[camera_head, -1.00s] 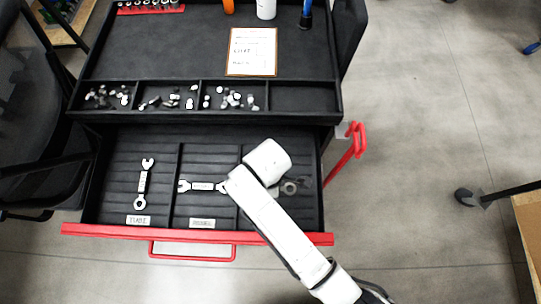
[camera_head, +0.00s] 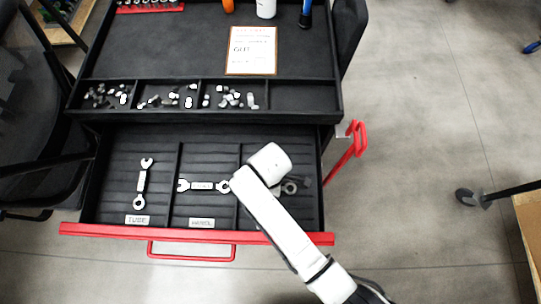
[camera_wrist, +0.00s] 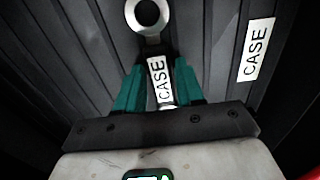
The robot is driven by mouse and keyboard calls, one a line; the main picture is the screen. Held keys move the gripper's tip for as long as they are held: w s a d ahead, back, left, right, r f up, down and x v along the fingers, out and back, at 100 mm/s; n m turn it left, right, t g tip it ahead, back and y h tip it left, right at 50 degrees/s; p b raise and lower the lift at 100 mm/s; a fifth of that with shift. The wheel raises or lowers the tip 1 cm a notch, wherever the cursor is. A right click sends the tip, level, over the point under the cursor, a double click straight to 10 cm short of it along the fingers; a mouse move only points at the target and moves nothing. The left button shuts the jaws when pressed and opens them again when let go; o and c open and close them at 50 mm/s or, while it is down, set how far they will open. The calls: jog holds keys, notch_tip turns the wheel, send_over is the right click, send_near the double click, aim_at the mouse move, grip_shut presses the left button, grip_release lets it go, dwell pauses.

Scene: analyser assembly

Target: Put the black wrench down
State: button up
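The wrench, a dark-handled tool with a white CASE label (camera_wrist: 160,80) and a pale ring end (camera_wrist: 148,16), lies along the ribbed drawer floor in the wrist view. My gripper (camera_wrist: 162,68) has teal fingers, one close on each side of the handle; they appear shut on it. In the head view, the ring end (camera_head: 289,187) shows just right of my arm, in the drawer's right compartment. The rest of the wrench and my fingertips are hidden there by my white arm. The wrench looks at or very near floor level; exact contact is unclear.
The open drawer has a red front edge (camera_head: 110,231). A wrench (camera_head: 143,185) lies in its left compartment and another (camera_head: 203,186) in the middle one. A CASE label plate (camera_wrist: 256,49) lies beside the gripper. Small parts trays (camera_head: 165,96) are above the drawer.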

jog(key=shift+o, duration=1.3)
jog(key=shift+r, duration=0.15)
notch_tip(320, 180, up, 12)
jog(key=p, duration=0.1)
jog(key=s+d+m, duration=0.3)
jog(key=d+m, duration=0.5)
jog(key=d, duration=0.8)
jog(key=s+d+r+m+t, duration=0.1)
jog(key=s+d+r+m, duration=0.1)
jog(key=s+d+m, duration=0.8)
jog(key=shift+s+d, duration=0.4)
jog(key=shift+d, duration=0.1)
